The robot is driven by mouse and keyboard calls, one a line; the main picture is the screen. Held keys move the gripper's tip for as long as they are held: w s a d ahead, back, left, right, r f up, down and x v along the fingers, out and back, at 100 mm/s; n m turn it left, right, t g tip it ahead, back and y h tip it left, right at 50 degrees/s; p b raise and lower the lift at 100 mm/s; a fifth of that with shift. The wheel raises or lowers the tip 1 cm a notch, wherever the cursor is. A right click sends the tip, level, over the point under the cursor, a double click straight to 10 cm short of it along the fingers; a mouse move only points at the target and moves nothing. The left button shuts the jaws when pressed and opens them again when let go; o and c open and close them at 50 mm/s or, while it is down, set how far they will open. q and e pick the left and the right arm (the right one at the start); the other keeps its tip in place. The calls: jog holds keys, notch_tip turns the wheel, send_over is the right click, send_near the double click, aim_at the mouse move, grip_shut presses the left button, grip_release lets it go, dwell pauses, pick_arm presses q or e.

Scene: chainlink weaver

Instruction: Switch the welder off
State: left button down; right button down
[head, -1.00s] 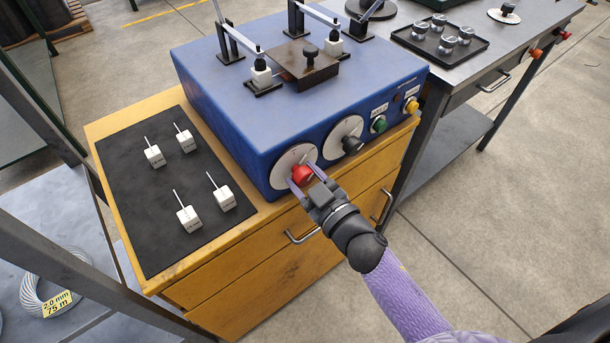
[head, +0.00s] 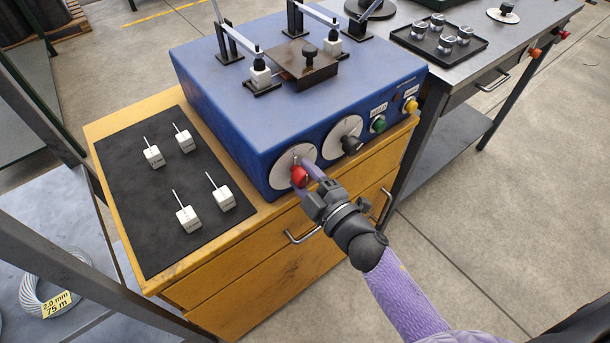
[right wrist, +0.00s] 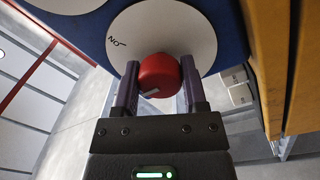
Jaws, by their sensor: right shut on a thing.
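The welder (head: 270,95) is a blue box on a wooden cabinet. Its front has a red knob (head: 299,176) on a white round dial (head: 284,163). My right gripper (head: 304,172) is shut on the red knob. In the right wrist view the red knob (right wrist: 159,76) sits between the two purple fingers of my right gripper (right wrist: 159,85), and the word "ON" shows on the white dial (right wrist: 185,30) to the upper left of the knob. Other dial marks are hidden or unreadable. My left gripper is not in view.
A second white dial with a black knob (head: 351,143), a green button (head: 379,123) and a yellow knob (head: 411,106) are right of the red knob. A black mat (head: 165,220) with several white blocks lies left of the welder. Drawer handles (head: 302,236) stick out below.

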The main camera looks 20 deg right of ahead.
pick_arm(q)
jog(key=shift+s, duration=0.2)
pick_arm(e)
jog(key=shift+n, duration=0.3)
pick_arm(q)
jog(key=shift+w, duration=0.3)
pick_arm(e)
jog(key=shift+c, duration=0.7)
grip_release()
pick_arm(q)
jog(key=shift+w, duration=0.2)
